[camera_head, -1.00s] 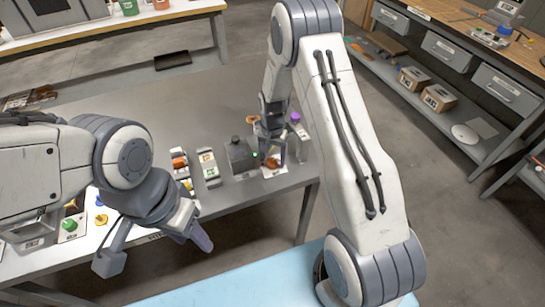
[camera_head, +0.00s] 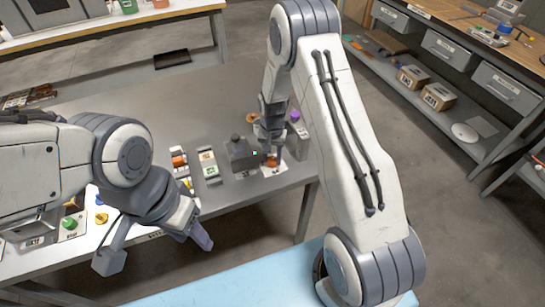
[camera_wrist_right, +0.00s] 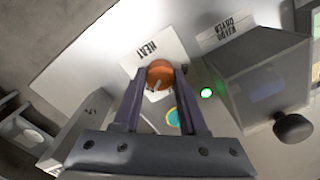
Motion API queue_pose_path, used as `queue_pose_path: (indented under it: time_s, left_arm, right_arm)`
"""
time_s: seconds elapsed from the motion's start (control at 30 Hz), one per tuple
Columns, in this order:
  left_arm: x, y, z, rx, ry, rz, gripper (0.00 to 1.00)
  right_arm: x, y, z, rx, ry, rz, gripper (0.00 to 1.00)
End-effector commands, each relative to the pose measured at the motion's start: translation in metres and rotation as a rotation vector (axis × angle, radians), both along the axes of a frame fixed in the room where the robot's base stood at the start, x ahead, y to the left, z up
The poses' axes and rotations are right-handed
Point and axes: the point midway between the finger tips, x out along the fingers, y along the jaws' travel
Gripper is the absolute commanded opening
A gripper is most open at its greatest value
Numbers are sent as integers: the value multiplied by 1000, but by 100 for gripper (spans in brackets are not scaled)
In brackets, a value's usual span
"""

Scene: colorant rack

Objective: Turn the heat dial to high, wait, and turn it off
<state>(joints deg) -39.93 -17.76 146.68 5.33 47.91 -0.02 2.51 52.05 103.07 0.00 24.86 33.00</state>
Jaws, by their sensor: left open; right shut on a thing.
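The orange heat dial (camera_wrist_right: 160,74) sits on a white plate labelled HEAT (camera_wrist_right: 147,50). It also shows in the head view (camera_head: 273,161), partly covered by the fingers. My right gripper (camera_wrist_right: 160,72) is shut on the dial, one finger on each side. A pale pointer mark shows on the dial's face, but I cannot tell its setting. A green light (camera_wrist_right: 206,92) glows on the table beside a grey box (camera_wrist_right: 262,75), whose label seems to read DRYER. My left gripper (camera_head: 203,238) is open and empty over the table's front edge, away from the dial.
The grey box (camera_head: 238,155) stands just left of the dial. A purple-topped unit (camera_head: 297,130) stands close on the right. Further left are more controls, among them a green knob (camera_head: 69,224) and a yellow knob (camera_head: 101,218). The table's back middle is clear.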

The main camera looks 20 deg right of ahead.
Motion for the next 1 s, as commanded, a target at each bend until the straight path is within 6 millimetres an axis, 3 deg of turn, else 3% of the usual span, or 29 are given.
queue_pose_path:
  time_s: [1.0]
  left_arm:
    - [0, 0, -10, 0, 0, 0, 50]
  right_arm:
    - [0, 1, 1, 0, 1, 832, 0]
